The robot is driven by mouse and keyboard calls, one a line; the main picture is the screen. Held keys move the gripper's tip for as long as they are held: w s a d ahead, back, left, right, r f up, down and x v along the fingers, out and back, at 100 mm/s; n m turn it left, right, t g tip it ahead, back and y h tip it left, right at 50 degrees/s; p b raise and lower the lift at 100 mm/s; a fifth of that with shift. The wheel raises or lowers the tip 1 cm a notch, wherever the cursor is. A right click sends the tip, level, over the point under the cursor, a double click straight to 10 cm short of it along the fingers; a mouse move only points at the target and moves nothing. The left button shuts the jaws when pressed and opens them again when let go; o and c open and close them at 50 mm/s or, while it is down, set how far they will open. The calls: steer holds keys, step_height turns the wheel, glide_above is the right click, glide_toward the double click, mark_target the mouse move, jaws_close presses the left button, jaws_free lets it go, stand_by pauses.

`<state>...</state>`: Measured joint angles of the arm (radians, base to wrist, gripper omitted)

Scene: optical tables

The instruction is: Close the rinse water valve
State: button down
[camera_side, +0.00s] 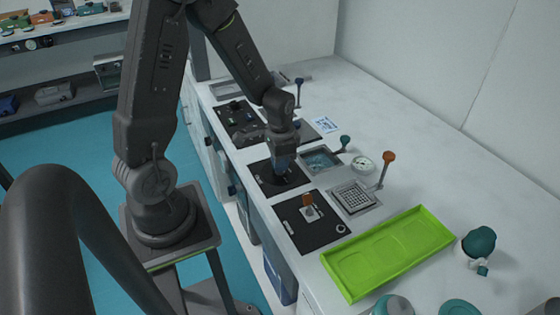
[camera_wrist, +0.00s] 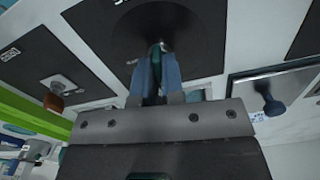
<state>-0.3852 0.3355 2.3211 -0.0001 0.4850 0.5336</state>
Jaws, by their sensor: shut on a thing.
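My gripper (camera_side: 283,165) reaches down over a black valve panel (camera_side: 262,173) in the middle of the bench. In the wrist view its two blue fingers (camera_wrist: 156,80) are shut on a narrow dark teal valve handle (camera_wrist: 155,56). The handle stands up from the black panel (camera_wrist: 125,28), and the fingers cover most of it. In the side view the handle is hidden by the gripper. The panel's lettering is cut off in the wrist view, so I cannot read it. How far the valve is turned cannot be told.
A panel with an orange-brown handle (camera_side: 308,201) lies nearer the camera. An orange-knobbed lever (camera_side: 388,158), a teal-knobbed lever (camera_side: 344,141) and a round gauge (camera_side: 362,164) stand behind. A lime-green tray (camera_side: 338,275) lies in front; the bench's back right is clear.

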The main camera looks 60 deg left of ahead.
steer(key=shift+n, duration=0.9)
steer(key=c, duration=1.2)
jaws_free()
steer(key=shift+c, duration=0.2)
step_height(320, 180, up, 14)
